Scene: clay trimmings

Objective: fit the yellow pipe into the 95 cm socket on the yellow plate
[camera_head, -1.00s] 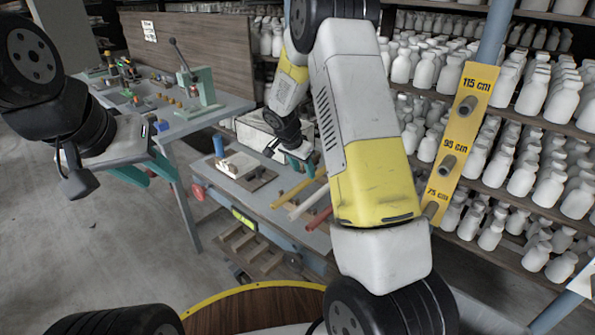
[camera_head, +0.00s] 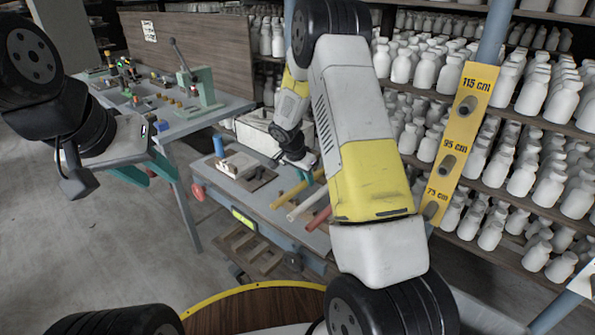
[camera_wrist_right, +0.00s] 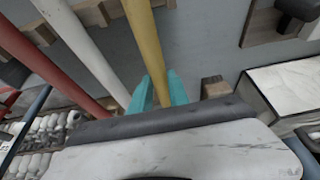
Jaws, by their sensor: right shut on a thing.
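The yellow pipe (camera_head: 288,195) lies on the grey workbench top beside a white and a red pipe. My right gripper (camera_wrist_right: 158,92) is shut on it, with a teal finger on either side of the pipe in the right wrist view. In the head view this gripper (camera_head: 317,174) is partly hidden by my arm. The yellow plate (camera_head: 472,105) is tilted along a blue-grey post at the right, labelled 115, 95 and 75 cm from top to bottom. Its 95 cm socket (camera_head: 447,164) is the middle one and looks empty. My left gripper (camera_head: 146,172) is open and empty at the left.
The white pipe (camera_wrist_right: 85,50) and red pipe (camera_wrist_right: 50,68) lie close beside the yellow one. Shelves of white bottles (camera_head: 530,175) stand behind the plate. A table with a green press (camera_head: 200,90) stands at the back left. Open floor lies at the left.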

